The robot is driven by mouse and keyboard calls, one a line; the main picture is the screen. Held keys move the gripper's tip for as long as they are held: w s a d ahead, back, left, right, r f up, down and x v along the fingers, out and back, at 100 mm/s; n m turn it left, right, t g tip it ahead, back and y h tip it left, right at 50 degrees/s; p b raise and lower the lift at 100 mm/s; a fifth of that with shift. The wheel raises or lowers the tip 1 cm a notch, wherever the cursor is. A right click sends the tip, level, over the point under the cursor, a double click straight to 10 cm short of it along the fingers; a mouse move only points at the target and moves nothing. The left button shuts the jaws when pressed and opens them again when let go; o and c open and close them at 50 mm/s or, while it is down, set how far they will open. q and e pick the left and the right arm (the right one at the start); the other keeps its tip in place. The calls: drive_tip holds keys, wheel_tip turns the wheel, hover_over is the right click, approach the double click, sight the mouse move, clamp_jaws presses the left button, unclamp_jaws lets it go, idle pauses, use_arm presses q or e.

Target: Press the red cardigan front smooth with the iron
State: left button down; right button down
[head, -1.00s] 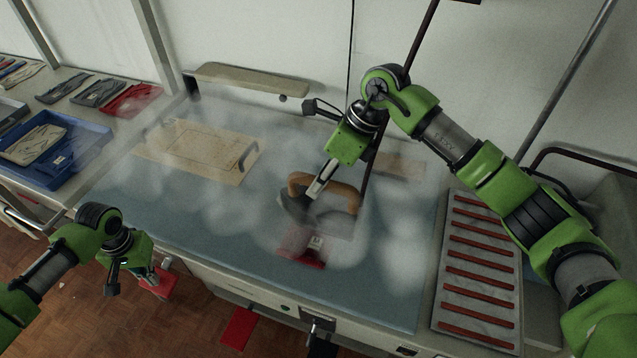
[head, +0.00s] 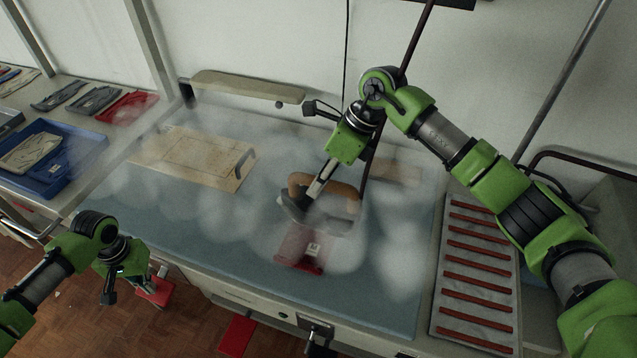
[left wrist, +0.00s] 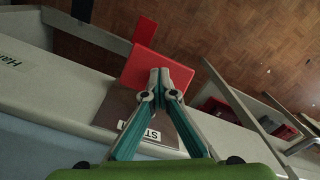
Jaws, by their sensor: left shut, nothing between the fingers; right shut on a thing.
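The red cardigan front (head: 288,250) lies on the blue-grey pressing table, near its front edge. Steam veils it and a small pale tag is on it. The iron (head: 340,222), with a brown handle, is just behind it; haze hides whether they touch. My right gripper (head: 316,190) is shut on the iron's handle. My left gripper (head: 128,286) is shut and empty, off the table's front left side. In the left wrist view its fingertips (left wrist: 159,72) are together over a red plate (left wrist: 150,62), beside a partly hidden label that seems to read STEAM; contact is unclear.
A tan template board (head: 195,160) lies at the table's back left. A grey rack with red bars (head: 478,260) stands at the right. A blue tray (head: 50,160) and folded knit pieces are on the left side table. Steam drifts over the pressing table (head: 235,255).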

drive_tip(key=shift+w+d+r, duration=0.1)
drive_tip(key=shift+w+d, duration=0.2)
drive_tip(key=shift+w, duration=0.6)
drive_tip(key=shift+w+d+r, duration=0.1)
drive_tip(key=shift+w+d, duration=0.15)
drive_tip(key=shift+w, duration=0.65)
drive_tip(key=shift+w+d+f, duration=0.1)
drive_tip(key=shift+w+d, duration=0.15)
drive_tip(key=shift+w, duration=0.3)
drive_tip(key=shift+w+d, duration=0.2)
drive_tip(key=shift+w, duration=0.25)
drive_tip(key=shift+w+d+f, duration=0.1)
drive_tip(key=shift+w, duration=0.2)
drive_tip(key=shift+w+d, duration=0.15)
drive_tip(key=shift+w, duration=0.1)
drive_tip(key=shift+s+a+f, duration=0.15)
drive_tip(key=shift+s+a, duration=0.35)
drive_tip(key=shift+s, duration=0.7)
drive_tip(key=shift+s+a+f, duration=0.1)
drive_tip(key=shift+s+a, duration=0.4)
drive_tip(key=shift+s, duration=0.75)
drive_tip(key=shift+s+a+f, duration=0.15)
drive_tip(key=shift+s+a, duration=0.35)
drive_tip(key=shift+s, duration=0.7)
drive_tip(key=shift+s+a, duration=0.1)
drive_tip(key=shift+s, duration=0.15)
drive_tip(key=shift+s+a+f, duration=0.1)
drive_tip(key=shift+s+a, duration=0.1)
drive_tip(key=shift+s, duration=0.25)
